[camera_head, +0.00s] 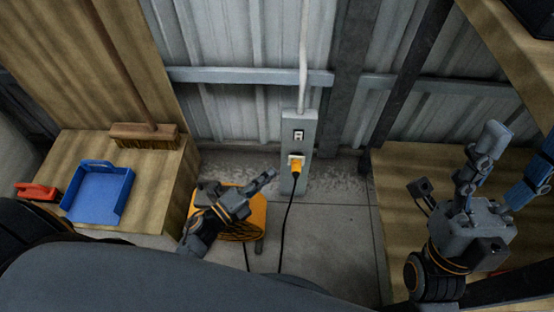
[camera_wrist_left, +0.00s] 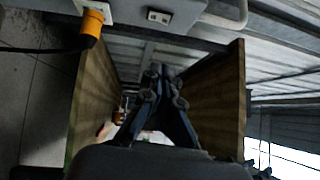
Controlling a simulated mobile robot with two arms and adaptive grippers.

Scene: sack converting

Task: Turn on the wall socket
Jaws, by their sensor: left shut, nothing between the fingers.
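The wall socket is on a grey post (camera_head: 300,118) against the metal wall. A small switch with a white surround (camera_head: 298,135) is on its upper front. Below it an orange plug (camera_head: 295,168) with a black cable sits in the outlet. My left gripper (camera_head: 268,177) is shut and empty, left of the post and lower in the picture, apart from the switch. In the left wrist view the shut fingertips (camera_wrist_left: 161,72) show below the switch (camera_wrist_left: 159,16), and the orange plug (camera_wrist_left: 92,25) is at upper left. My right gripper (camera_head: 490,138) is at the right; its finger opening is unclear.
An orange cable reel (camera_head: 245,215) stands on the floor beneath my left gripper. A wooden box (camera_head: 165,185) at left bears a blue dustpan-like tray (camera_head: 98,190), a red item (camera_head: 37,191) and a broom (camera_head: 145,135). A wooden surface (camera_head: 400,165) is at right.

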